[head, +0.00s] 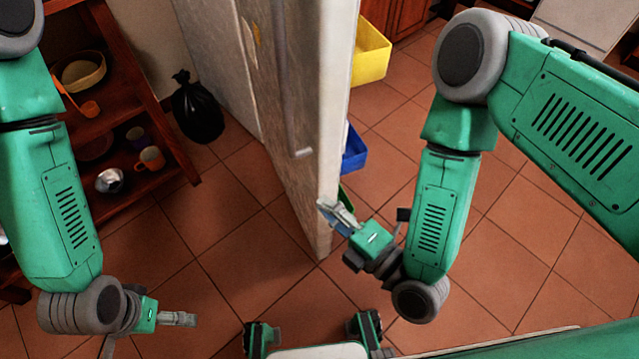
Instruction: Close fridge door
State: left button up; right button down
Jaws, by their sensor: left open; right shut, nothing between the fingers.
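The fridge door (300,90) is a tall pale panel standing open in the middle of the head view, its near edge towards me. Its broad left face carries a long handle (292,110). A pale fridge panel (215,55) shows behind it to the left. My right gripper (328,208) is shut and empty at the right side of the door's near edge, low down. I cannot tell whether it touches the door. My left gripper (188,318) is open and empty at lower left, well apart from the door.
Yellow (371,52) and blue (354,150) bins show past the door's right edge. A wooden shelf (120,110) with dishes stands at left, and a black bag (197,108) lies on the floor beside it. Tiled floor (235,250) is clear left of the door.

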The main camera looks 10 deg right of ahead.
aim_at(296, 156)
jog(key=w+b, duration=0.1)
jog(key=w, duration=0.2)
jog(key=w+a+b, duration=0.1)
jog(key=w, duration=0.4)
jog(key=shift+w+a+b, duration=0.35)
jog(key=shift+a+b, duration=0.05)
jog(key=shift+d, duration=0.8)
pick_arm(q)
jog(key=shift+d+f, duration=0.35)
jog(key=shift+f, duration=0.25)
jog(key=shift+d+f, duration=0.3)
jog(key=shift+f, duration=0.3)
jog(key=shift+a, duration=0.15)
pick_arm(e)
jog(key=shift+w, duration=0.1)
